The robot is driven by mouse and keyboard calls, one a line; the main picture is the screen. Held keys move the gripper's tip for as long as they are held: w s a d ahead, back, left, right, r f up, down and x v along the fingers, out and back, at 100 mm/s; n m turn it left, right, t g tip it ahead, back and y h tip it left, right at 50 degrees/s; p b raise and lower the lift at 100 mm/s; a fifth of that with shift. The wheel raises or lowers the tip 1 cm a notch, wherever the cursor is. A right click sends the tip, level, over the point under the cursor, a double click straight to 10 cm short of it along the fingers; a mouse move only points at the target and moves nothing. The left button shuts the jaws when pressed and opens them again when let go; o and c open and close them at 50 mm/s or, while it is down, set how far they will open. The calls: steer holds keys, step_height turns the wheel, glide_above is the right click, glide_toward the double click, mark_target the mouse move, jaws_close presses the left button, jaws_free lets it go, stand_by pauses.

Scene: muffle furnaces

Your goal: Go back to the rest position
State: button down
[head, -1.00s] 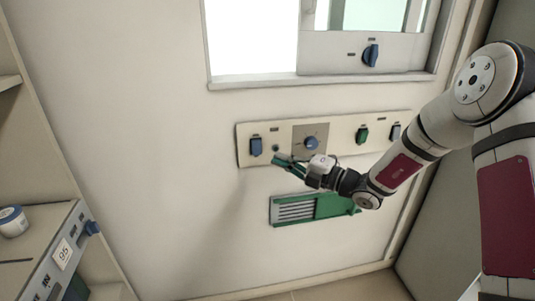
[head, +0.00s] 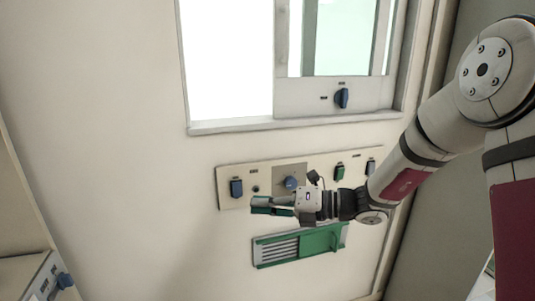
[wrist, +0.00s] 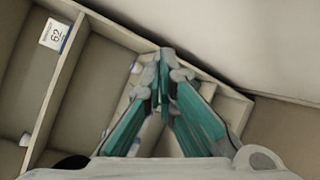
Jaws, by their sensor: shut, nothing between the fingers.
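My gripper (head: 256,205) is in front of the wall's control panel (head: 262,172), reaching in from the right in the head view. It points left, and its green-sided fingers are closed together with nothing between them. In the wrist view my gripper (wrist: 163,65) shows its fingertips meeting, with shelving behind. The panel carries a blue switch (head: 236,187) at left, a round blue knob (head: 291,182) partly behind my wrist, and a green switch (head: 339,172). I cannot tell whether my gripper touches the panel.
A green sliding vent (head: 318,241) is below my gripper. A shelf unit with a blue knob (head: 65,280) stands at the lower left. Shelves with a label marked 62 (wrist: 55,35) show in the wrist view.

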steer(key=s+d+r+n+g+h+p, duration=0.2)
steer(key=s+r+n+h, duration=0.2)
steer(key=s+n, duration=0.55)
steer(key=s+d+r+n+g+h+p, duration=0.2)
steer(key=s+r+n+h, duration=0.15)
steer(key=s+n, duration=0.6)
steer(key=s+d+r+n+t+h+p, duration=0.1)
steer(key=s+d+r+n+t+h, duration=0.1)
steer(key=s+d+n, duration=0.4)
steer(key=s+d+r+n+t+h+p, duration=0.2)
steer(key=s+d+r+n+h, duration=0.2)
steer(key=s+d, duration=0.5)
steer(key=d+n+h, duration=0.1)
steer(key=n+h, duration=0.1)
steer(key=n, duration=0.1)
steer(key=shift+s+d, duration=0.2)
steer(key=shift+s, duration=0.15)
steer(key=shift+h, duration=0.25)
